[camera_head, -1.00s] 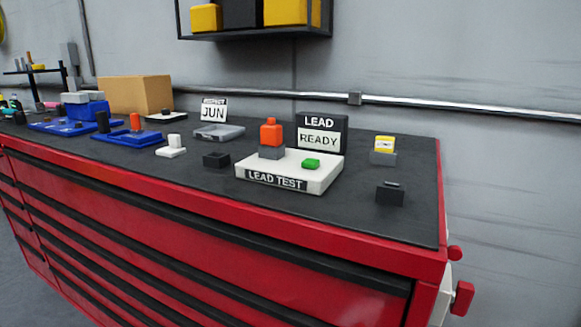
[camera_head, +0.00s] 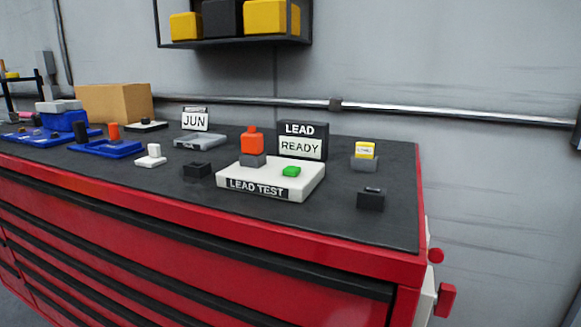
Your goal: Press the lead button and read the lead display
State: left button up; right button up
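A white box labelled LEAD TEST (camera_head: 272,190) sits on the black bench top. A green button (camera_head: 291,171) is on its top at the right. An orange block (camera_head: 252,140) stands on a grey base (camera_head: 251,160) at the box's left rear. Behind the box a black display (camera_head: 303,131) is headed LEAD, and its pale screen (camera_head: 300,147) reads READY. Neither of my grippers is in view.
A yellow block on a grey base (camera_head: 364,163) and a black block (camera_head: 371,200) stand to the right. Another black block (camera_head: 196,170), a white block (camera_head: 151,160) and a grey tray with a JUN card (camera_head: 195,121) stand left. Blue trays (camera_head: 105,150) and a cardboard box (camera_head: 115,103) lie farther left.

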aim_at(293, 172)
jog(key=l+u, duration=0.25)
jog(key=l, duration=0.5)
jog(key=l+u, duration=0.3)
jog(key=l, duration=0.5)
jog(key=i+l+u, duration=0.1)
jog(key=l, duration=0.2)
jog(key=i+l+u, duration=0.25)
jog(key=l, duration=0.35)
jog(key=i+l+u, duration=0.1)
jog(key=i+l, duration=0.15)
